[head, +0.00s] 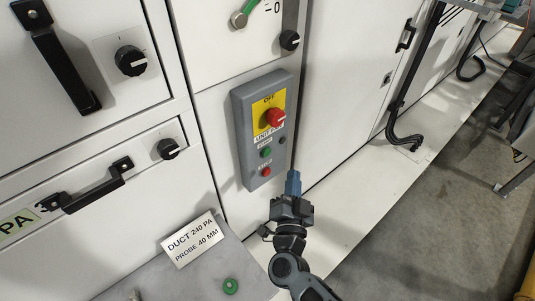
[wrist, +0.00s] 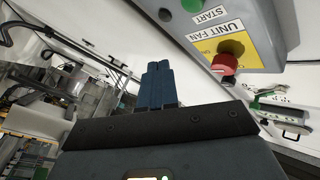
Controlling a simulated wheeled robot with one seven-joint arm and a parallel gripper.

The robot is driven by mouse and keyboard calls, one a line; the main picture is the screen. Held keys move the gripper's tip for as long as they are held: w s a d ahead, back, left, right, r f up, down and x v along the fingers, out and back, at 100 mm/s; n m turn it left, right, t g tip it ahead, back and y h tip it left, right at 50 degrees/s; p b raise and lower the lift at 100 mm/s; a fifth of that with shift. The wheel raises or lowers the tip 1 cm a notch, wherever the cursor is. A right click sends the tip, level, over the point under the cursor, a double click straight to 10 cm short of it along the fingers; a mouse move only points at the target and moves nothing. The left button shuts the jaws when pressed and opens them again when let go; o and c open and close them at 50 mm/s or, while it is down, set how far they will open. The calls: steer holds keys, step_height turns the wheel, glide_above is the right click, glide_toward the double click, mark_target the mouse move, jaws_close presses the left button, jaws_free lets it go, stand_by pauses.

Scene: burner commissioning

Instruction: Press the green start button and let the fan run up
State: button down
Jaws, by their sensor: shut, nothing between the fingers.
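The grey unit fan control box (head: 245,140) is mounted on the white cabinet front in the head view. Its green start button (head: 265,153) sits below the red rotary switch (head: 275,118) on a yellow plate and above the red stop button (head: 266,171). My gripper (head: 293,176) is shut and empty, just right of the box's lower end, apart from the start button. In the wrist view the blue fingers (wrist: 157,66) are together, and the green start button (wrist: 192,4) shows at the top edge, with the red switch (wrist: 224,66) to the right.
A sign reading duct 240 Pa, probe 40 mm (head: 191,239) stands on a grey surface at lower left, near a green round object (head: 231,286). Black handles (head: 95,187) and knobs (head: 131,61) jut from the cabinets. Grey floor (head: 430,230) is open at right.

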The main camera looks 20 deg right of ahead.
steer(key=w+a+b, duration=0.1)
steer(key=w+a, duration=0.1)
steer(key=w, duration=0.4)
steer(key=shift+w, duration=0.2)
stand_by(1.9)
steer(key=shift+w+a, duration=0.15)
steer(key=shift+w, duration=0.15)
steer(key=shift+w+a, duration=0.15)
steer(key=shift+w, duration=0.25)
stand_by(0.7)
steer(key=shift+s, duration=0.1)
steer(key=shift+s+d, duration=0.3)
steer(key=shift+s, duration=0.45)
steer(key=shift+s+d+p, duration=0.25)
steer(key=shift+s+p, duration=0.15)
steer(key=shift+s, duration=0.4)
steer(key=shift+s+d+p, duration=0.25)
steer(key=shift+s+p, duration=0.2)
steer(key=shift+s, duration=0.3)
steer(key=shift+s+d+p, duration=0.25)
steer(key=shift+s+p, duration=0.15)
steer(key=shift+s, duration=0.4)
